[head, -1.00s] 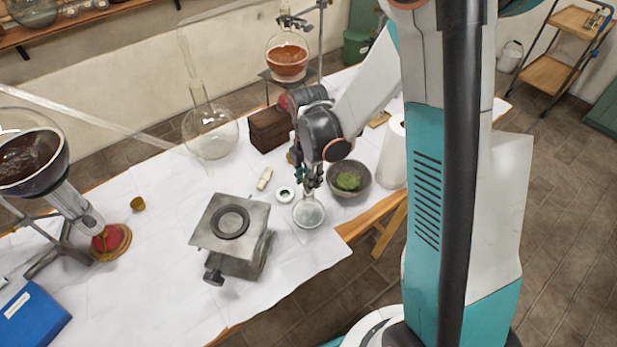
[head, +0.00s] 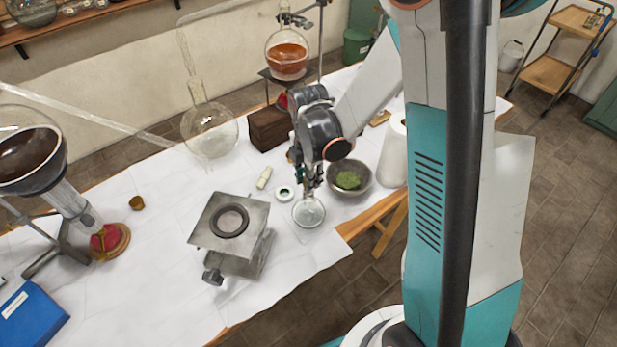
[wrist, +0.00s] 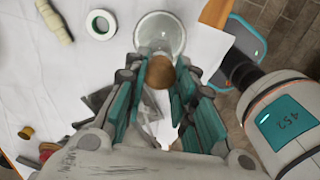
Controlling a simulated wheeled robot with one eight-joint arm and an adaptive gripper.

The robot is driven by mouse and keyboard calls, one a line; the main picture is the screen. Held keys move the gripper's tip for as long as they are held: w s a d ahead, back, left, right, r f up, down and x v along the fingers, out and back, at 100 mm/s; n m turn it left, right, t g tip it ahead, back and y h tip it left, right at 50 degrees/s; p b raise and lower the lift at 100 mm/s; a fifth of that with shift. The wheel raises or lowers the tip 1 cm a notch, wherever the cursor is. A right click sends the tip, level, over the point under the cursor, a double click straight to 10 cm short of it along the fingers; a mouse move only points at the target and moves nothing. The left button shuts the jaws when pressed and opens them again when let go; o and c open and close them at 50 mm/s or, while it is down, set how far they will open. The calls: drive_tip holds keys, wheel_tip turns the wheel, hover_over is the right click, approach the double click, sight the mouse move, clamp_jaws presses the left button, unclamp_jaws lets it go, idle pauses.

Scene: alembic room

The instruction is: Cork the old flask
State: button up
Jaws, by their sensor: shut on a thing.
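A small round glass flask (head: 308,213) stands on the white-covered table near its front right edge. It also shows in the wrist view (wrist: 161,34), just beyond the fingertips. My gripper (head: 307,182) is directly above the flask, pointing down. In the wrist view my gripper (wrist: 160,80) is shut on a round brown cork (wrist: 160,72). The fingers hide the cork in the head view. I cannot tell whether the cork touches the flask's mouth.
A grey bowl of green matter (head: 349,180) and a paper roll (head: 394,155) stand close to the right. A white tape ring (head: 285,193) and a metal lab jack (head: 231,240) are to the left. A large long-necked flask (head: 209,130) stands behind. The table's front edge is near.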

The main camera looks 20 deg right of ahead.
drive_tip(key=shift+f+b, duration=1.05)
drive_tip(key=shift+b, duration=0.45)
idle(3.1)
drive_tip(key=o, duration=1.4)
drive_tip(key=shift+r, duration=0.1)
drive_tip(key=shift+r+p, duration=2.3)
drive_tip(key=shift+r, duration=1.1)
